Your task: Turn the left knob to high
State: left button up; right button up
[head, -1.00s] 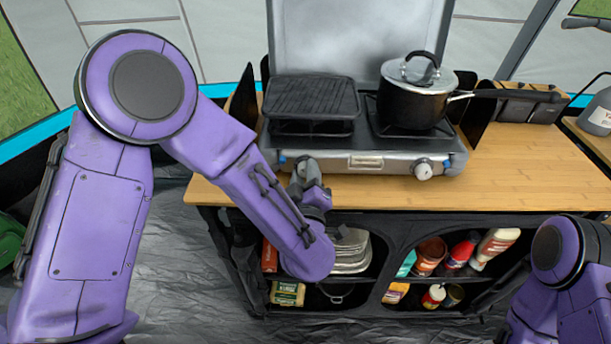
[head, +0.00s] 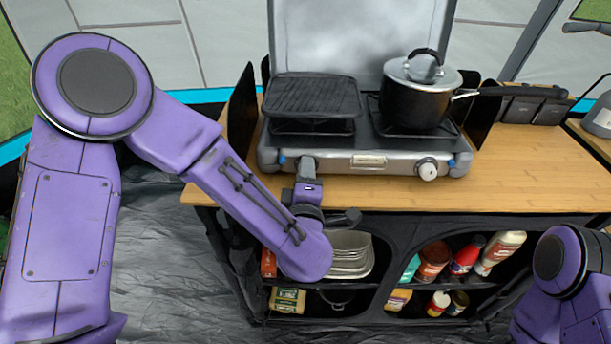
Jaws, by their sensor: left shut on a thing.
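The camp stove (head: 395,163) stands on the wooden counter with its lid raised. Its right knob (head: 428,171) is white and in plain view on the front panel. My left gripper (head: 306,168) is at the left end of the front panel, where the left knob sits. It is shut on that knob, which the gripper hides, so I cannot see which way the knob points. Of my right arm only a purple link shows at the lower right; its gripper is out of the picture.
A black grill plate (head: 312,96) covers the left burner. A lidded black pot (head: 415,100) stands on the right burner, its handle pointing right. The counter (head: 520,180) is bare right of the stove. Shelves below hold metal trays (head: 350,255), bottles and cans.

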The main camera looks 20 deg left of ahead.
dwell(0.4)
pick_arm(q)
jog(key=o, duration=1)
jog(key=shift+o, duration=0.2)
